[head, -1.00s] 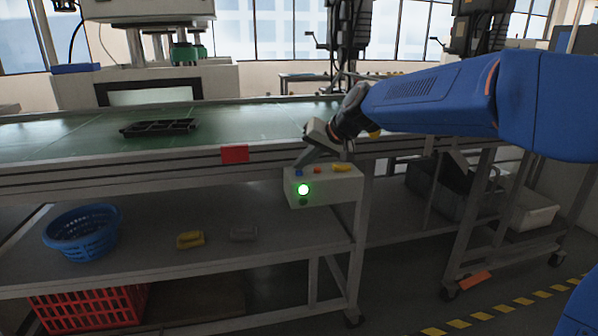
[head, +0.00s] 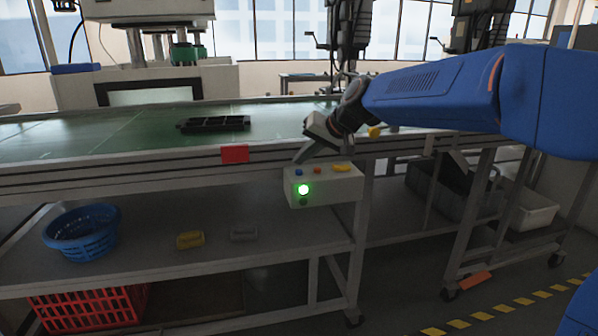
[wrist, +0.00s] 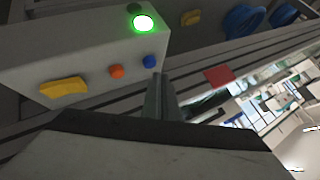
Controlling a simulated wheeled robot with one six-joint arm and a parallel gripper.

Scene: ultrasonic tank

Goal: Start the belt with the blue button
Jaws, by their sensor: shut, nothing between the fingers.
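The control box (head: 335,188) hangs at the front edge of the green conveyor belt (head: 90,140). On its top sit the blue button (head: 299,172), an orange-red button (head: 317,170) and a yellow switch (head: 341,168). Its front lamp (head: 303,189) glows green. In the wrist view, the blue button (wrist: 150,61) shows just beyond the fingertips, beside the orange button (wrist: 116,71). My gripper (head: 299,158) is shut and empty, tilted down, just above the blue button and apart from it. A black tray (head: 213,124) lies on the belt.
A red plate (head: 234,154) is on the belt's front rail. The lower shelf holds a blue basket (head: 80,232), a yellow item (head: 190,240) and a grey item (head: 243,233). A red crate (head: 90,308) is below. A machine stands behind the belt.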

